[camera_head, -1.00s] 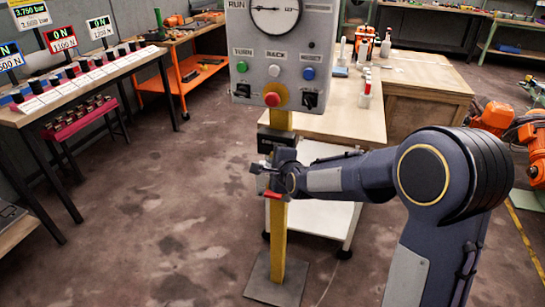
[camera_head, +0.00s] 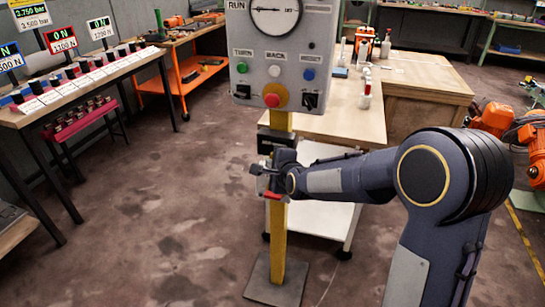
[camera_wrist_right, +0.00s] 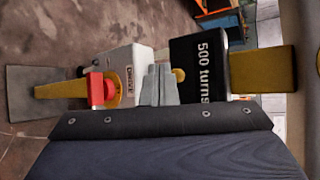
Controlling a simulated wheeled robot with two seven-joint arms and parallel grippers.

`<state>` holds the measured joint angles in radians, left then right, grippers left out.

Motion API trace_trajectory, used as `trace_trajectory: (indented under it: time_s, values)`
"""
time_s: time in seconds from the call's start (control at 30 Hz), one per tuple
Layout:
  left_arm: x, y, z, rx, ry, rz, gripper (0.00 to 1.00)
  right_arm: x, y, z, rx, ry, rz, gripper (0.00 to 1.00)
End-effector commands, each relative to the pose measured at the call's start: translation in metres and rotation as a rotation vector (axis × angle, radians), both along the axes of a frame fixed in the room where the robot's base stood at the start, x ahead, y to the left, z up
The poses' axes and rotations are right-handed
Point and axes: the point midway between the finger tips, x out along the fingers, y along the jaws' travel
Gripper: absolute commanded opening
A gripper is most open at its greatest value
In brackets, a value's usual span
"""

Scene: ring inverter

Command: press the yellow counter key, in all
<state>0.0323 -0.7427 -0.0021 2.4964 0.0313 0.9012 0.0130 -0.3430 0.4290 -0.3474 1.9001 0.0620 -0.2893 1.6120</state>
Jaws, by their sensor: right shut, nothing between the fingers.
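The black counter (camera_wrist_right: 200,68), marked "500 turns", is on the yellow post; its dark box (camera_head: 277,142) also shows in the head view below the grey panel. The yellow counter key (camera_wrist_right: 179,75) is a small round knob at the counter's edge, partly hidden by my fingertips. My right gripper (camera_wrist_right: 158,84) is shut and empty, with its tips right beside the key. I cannot tell whether they touch it. In the head view my right gripper (camera_head: 258,169) is in front of the post, just below the counter. My left gripper is out of view.
A light box with a red button (camera_wrist_right: 103,89) on a yellow base is close beside my fingers. The grey panel (camera_head: 262,45) above holds a dial, coloured buttons and a red knob. A white trolley (camera_head: 320,225) stands behind the post. The floor at left is clear.

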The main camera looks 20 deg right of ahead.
Motion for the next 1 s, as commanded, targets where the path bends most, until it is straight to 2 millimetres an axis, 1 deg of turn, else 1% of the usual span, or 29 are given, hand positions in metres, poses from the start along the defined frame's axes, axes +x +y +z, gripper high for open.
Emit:
trace_trajectory:
  time_s: [0.63,0.9,1.0]
  values:
    - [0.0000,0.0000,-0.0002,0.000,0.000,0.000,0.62,0.0001,-0.0001,-0.0001,0.000,0.000,0.000,0.00]
    - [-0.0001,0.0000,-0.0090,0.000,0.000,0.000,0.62,0.0061,-0.0044,-0.0015,0.001,-0.001,-0.001,0.00]
    - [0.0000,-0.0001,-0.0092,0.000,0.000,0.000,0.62,0.0072,-0.0050,-0.0001,0.001,-0.001,-0.001,0.00]
